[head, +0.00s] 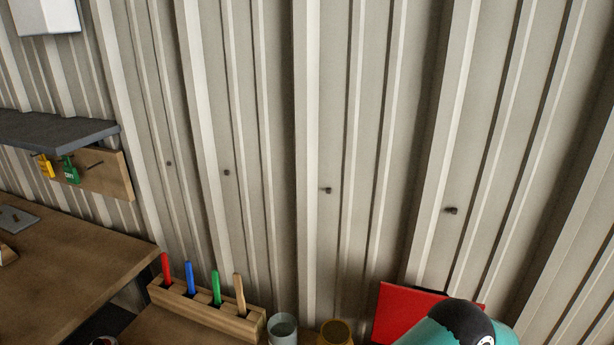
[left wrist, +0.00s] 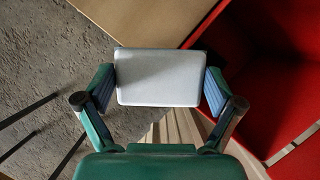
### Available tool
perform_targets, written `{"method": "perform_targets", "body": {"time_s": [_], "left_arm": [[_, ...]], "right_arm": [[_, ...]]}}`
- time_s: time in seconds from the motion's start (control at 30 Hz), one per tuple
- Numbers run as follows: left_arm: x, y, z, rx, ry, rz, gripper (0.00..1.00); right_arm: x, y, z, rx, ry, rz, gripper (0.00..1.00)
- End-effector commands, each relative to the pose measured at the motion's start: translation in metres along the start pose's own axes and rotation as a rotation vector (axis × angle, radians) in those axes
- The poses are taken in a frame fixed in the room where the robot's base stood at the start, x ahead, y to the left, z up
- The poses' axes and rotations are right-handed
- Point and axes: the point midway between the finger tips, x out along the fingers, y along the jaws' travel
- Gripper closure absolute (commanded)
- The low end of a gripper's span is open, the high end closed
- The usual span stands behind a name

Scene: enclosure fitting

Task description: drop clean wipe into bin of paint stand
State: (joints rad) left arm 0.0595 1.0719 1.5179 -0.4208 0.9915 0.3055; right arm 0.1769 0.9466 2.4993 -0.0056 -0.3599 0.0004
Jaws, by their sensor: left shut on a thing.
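In the left wrist view my left gripper (left wrist: 160,75) is shut on a flat white rectangular pad, the clean wipe (left wrist: 158,80), with one finger at each short side. A red open bin (left wrist: 285,75) fills the right of that view. Its near-left wall lies close to the right finger, and the wipe appears at the left of the bin rather than over its middle; the height between them cannot be told. In the head view a red panel (head: 400,312) shows at the bottom right, partly hidden by a teal and black arm part of mine. My right gripper is not in view.
A wooden rack (head: 205,310) holds several coloured-handled tools. A grey cup (head: 283,330) and a yellow jar (head: 336,333) stand beside it. A wooden bench (head: 70,255) is at the left, under a dark shelf (head: 55,130). Bare grey floor (left wrist: 40,70) shows in the wrist view.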

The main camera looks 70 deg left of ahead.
Motion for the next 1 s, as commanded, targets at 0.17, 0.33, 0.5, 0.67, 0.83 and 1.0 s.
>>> {"method": "perform_targets", "body": {"time_s": [0.17,0.33,0.5,0.67,0.83,1.0], "left_arm": [[0.000,-0.007,0.002,-0.019,0.000,0.007,0.40],[-0.013,-0.028,0.004,-0.152,0.010,0.055,0.40],[-0.048,-0.082,0.015,-0.504,0.023,0.189,0.40],[-0.086,-0.139,0.038,-0.892,0.022,0.349,0.40],[-0.114,-0.177,0.061,-1.169,0.011,0.476,0.40],[-0.121,-0.190,0.069,-1.268,0.003,0.526,0.40]], "right_arm": [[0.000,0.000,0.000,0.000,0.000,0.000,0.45],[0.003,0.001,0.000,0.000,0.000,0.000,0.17],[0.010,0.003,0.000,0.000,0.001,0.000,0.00],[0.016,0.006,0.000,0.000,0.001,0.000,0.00],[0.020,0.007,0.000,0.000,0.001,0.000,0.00],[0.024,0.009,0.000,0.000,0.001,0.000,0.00]]}}
